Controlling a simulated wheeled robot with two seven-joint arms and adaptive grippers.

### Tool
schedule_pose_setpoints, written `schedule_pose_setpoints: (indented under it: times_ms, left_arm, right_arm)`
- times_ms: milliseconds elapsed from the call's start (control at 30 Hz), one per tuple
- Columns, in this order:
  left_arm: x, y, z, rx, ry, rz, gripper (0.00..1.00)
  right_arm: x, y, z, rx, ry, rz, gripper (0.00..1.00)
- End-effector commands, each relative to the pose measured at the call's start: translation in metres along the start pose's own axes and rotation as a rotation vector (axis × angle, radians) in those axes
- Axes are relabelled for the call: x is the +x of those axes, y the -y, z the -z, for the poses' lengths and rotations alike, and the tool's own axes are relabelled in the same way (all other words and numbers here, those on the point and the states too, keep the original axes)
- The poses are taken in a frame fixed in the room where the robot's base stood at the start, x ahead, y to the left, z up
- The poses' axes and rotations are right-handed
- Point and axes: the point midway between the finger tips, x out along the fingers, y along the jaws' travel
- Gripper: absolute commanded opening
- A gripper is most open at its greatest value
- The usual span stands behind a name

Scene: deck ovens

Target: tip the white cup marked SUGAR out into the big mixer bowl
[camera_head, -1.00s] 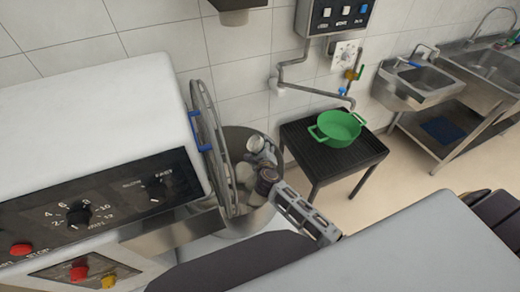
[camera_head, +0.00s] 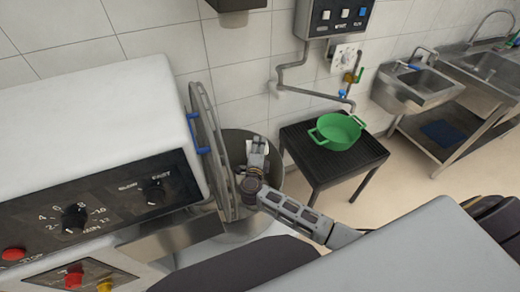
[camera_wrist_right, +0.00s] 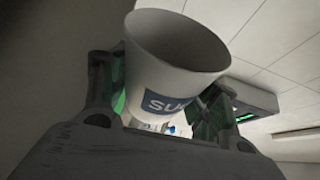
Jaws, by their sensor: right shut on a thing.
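The big mixer bowl (camera_head: 235,141) is a grey metal bowl beside the mixer, partly behind its wire guard. My right gripper (camera_head: 257,150) is over the bowl's opening, its arm coming from the lower right. In the right wrist view the gripper (camera_wrist_right: 160,105) is shut on the white SUGAR cup (camera_wrist_right: 172,50), whose blue label reads "SU" with the rest covered by a finger. The visible inside of the cup looks bare. In the head view the gripper mostly hides the cup, so its tilt is hard to tell. My left gripper is out of view.
The mixer's white housing (camera_head: 90,120) with its control panel (camera_head: 110,205) stands close on the left. The wire guard (camera_head: 208,145) stands upright at the bowl's left side. A green pot (camera_head: 340,130) sits on a black table (camera_head: 313,160) to the right. Sinks are farther right.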

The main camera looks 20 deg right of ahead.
Motion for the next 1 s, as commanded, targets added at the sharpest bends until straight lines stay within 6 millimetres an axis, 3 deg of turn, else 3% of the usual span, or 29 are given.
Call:
schedule_pose_setpoints:
  times_ms: [500, 1000]
  left_arm:
    - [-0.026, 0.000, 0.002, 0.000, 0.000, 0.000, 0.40]
    - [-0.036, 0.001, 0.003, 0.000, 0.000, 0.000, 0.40]
  right_arm:
    - [-0.007, 0.012, -0.017, -0.329, -0.050, 0.101, 0.37]
    - [-0.011, 0.016, -0.027, -0.563, -0.085, 0.174, 0.37]
